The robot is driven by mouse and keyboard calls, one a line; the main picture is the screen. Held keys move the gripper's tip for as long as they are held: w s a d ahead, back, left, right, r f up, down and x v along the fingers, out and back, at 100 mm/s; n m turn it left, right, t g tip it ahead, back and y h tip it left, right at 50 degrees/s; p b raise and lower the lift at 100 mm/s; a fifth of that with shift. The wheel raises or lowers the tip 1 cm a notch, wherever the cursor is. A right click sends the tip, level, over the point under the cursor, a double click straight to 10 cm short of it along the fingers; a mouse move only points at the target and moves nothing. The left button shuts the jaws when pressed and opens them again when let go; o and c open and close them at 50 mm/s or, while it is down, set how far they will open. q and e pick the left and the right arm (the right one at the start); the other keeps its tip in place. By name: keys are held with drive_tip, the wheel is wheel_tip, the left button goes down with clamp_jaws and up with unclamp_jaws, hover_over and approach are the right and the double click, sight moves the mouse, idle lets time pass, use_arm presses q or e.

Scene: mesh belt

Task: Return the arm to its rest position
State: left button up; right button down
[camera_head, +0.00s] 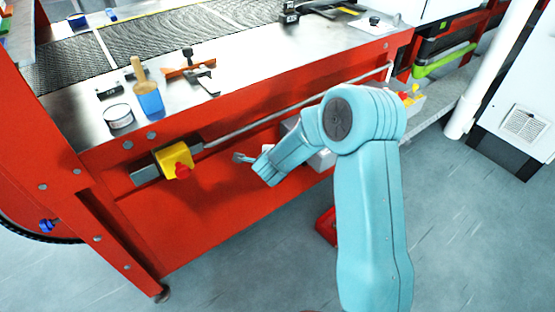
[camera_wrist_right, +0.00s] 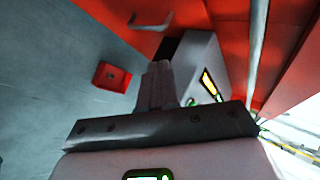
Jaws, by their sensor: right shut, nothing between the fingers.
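My right arm (camera_head: 370,190), in a teal cover, rises from the bottom of the head view and bends at the elbow toward the red machine frame. My right gripper (camera_head: 243,158) is small in that view, in front of the machine's red side panel and below its steel top. In the right wrist view the right gripper's fingers (camera_wrist_right: 157,84) are together, with nothing between them. My left gripper is in neither view.
The machine's steel top (camera_head: 245,75) carries a blue brush (camera_head: 148,98), a round tin (camera_head: 118,116) and a mesh belt (camera_head: 70,62). A yellow box with a red button (camera_head: 175,160) sits on its side, left of my gripper. A white pipe (camera_head: 492,75) stands right. Grey floor is open in front.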

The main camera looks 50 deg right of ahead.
use_arm(q)
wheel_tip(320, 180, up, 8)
drive_tip(key=p, duration=0.7)
drive_tip(key=shift+p, duration=0.3)
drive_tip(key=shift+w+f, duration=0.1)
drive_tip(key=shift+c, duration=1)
use_arm(e)
drive_tip(key=s+a+f+n+g+y, duration=0.2)
drive_tip(key=s+a+n, duration=0.5)
drive_tip(key=a, duration=0.4)
drive_tip(key=s+a+f+n+g+y, duration=0.2)
drive_tip(key=s+a+f+n+y, duration=0.2)
drive_tip(key=s+a+n, duration=0.3)
drive_tip(key=s+a+f+n+g+y, duration=0.2)
drive_tip(key=s+a+n, duration=0.6)
drive_tip(key=a, duration=0.7)
drive_tip(key=f+n+y, duration=0.1)
drive_tip(key=n+y, duration=0.1)
drive_tip(key=shift+f+n+y, duration=0.3)
drive_tip(key=shift+f+n, duration=0.1)
